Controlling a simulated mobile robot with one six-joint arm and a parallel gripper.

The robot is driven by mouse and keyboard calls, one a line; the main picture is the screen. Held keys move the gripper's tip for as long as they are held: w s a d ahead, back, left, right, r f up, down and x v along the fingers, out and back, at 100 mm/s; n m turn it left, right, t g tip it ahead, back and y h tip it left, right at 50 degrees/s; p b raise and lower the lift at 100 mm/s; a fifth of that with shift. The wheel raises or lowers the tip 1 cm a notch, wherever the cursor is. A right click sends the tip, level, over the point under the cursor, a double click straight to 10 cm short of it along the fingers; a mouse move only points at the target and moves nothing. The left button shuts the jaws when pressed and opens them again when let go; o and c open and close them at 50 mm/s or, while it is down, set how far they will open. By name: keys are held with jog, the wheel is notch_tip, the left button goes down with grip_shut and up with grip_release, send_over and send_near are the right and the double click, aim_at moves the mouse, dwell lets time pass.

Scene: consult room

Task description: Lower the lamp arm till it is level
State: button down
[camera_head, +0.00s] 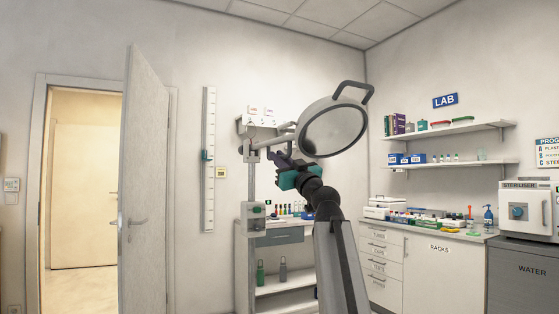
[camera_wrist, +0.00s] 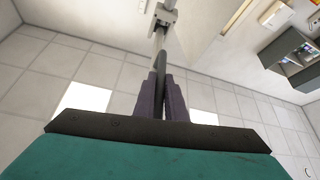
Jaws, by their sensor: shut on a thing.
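The lamp has a round grey head (camera_head: 333,127) with a dark loop handle (camera_head: 355,90) on top. Its thin lamp arm (camera_head: 276,140) runs from a post (camera_head: 251,185) to the head and slopes slightly up to the right in the head view. My gripper (camera_head: 282,158), with purple fingers and a teal body, is at the arm from below, left of the head. In the wrist view, my gripper (camera_wrist: 161,88) is shut on the lamp arm (camera_wrist: 159,45), which runs on to a pale bracket (camera_wrist: 164,14). The exact contact is partly hidden by the fingers.
A stand with shelves (camera_head: 285,283) is behind the lamp, below the arm. An open door (camera_head: 146,190) is at the left. A counter (camera_head: 424,264), wall shelves (camera_head: 450,130) and a steriliser (camera_head: 527,209) are at the right. Open air surrounds the lamp head.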

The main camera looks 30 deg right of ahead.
jog(key=shift+f, duration=0.35)
jog(key=c, duration=1.8)
grip_release()
jog(key=shift+r, duration=0.15)
jog(key=shift+s, duration=0.1)
jog(key=shift+p+v, duration=0.3)
jog(key=shift+v, duration=6.55)
jog(key=shift+r, duration=0.1)
